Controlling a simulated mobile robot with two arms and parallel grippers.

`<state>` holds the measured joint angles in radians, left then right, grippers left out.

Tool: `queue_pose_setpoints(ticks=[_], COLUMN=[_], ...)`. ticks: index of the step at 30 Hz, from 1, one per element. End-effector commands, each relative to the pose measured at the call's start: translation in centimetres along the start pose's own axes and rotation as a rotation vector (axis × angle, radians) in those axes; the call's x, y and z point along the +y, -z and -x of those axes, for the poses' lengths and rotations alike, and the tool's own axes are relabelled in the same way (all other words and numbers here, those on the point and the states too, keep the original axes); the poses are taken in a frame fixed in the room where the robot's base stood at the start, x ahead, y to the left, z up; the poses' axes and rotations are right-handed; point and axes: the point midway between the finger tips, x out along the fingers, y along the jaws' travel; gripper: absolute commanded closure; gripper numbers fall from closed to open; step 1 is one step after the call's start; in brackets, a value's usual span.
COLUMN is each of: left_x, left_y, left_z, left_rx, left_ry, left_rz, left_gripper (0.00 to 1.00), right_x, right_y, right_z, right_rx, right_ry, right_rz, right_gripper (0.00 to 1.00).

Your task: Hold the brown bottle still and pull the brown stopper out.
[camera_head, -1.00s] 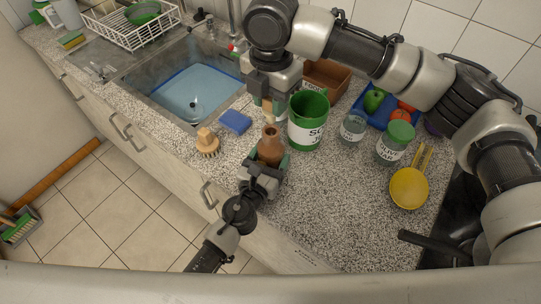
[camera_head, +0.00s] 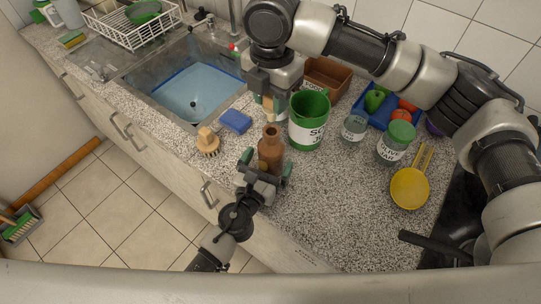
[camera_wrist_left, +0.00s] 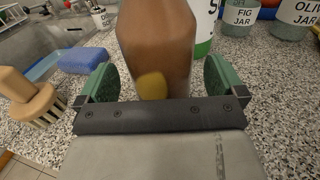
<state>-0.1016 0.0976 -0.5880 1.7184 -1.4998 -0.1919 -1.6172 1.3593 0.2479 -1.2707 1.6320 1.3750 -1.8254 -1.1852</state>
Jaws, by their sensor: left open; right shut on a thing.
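The brown bottle (camera_head: 270,152) stands upright on the counter near its front edge, its open neck showing. My left gripper (camera_head: 266,165) is open at the front of the bottle. In the left wrist view the bottle (camera_wrist_left: 156,45) stands between the two green finger pads, with a gap on each side. My right gripper (camera_head: 269,103) is shut on the light brown stopper (camera_head: 269,110), held up behind and above the bottle's mouth, apart from it. The fingers partly hide the stopper.
A green mug (camera_head: 309,120) stands close to the bottle's right. A wooden brush (camera_head: 208,143) and blue sponge (camera_head: 236,121) lie to the left, by the sink (camera_head: 160,75). Labelled jars (camera_head: 395,143) and a yellow ladle (camera_head: 409,188) are farther right.

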Motion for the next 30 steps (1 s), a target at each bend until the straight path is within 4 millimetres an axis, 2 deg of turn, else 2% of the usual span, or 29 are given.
queue_pose_setpoints(ticks=[6,13,19,30], left_x=[0.0,0.0,0.0,0.0], left_y=[0.1,0.1,0.0,0.0], left_z=[4.9,8.9,10.1,10.2], left_rx=[0.004,0.004,0.001,0.001], left_ry=[0.002,0.002,0.0,0.0], left_rz=[-0.002,-0.004,-0.002,-0.001], left_gripper=[0.02,0.02,0.02,0.02], right_x=[0.0,0.0,0.0,0.0], right_y=[0.0,0.0,0.0,0.0], right_z=[0.0,0.0,0.0,0.0], right_rx=[0.0,0.0,0.0,0.0], right_ry=[0.0,0.0,0.0,0.0], right_rz=[0.0,0.0,0.0,0.0], right_gripper=[1.0,1.0,1.0,1.0])
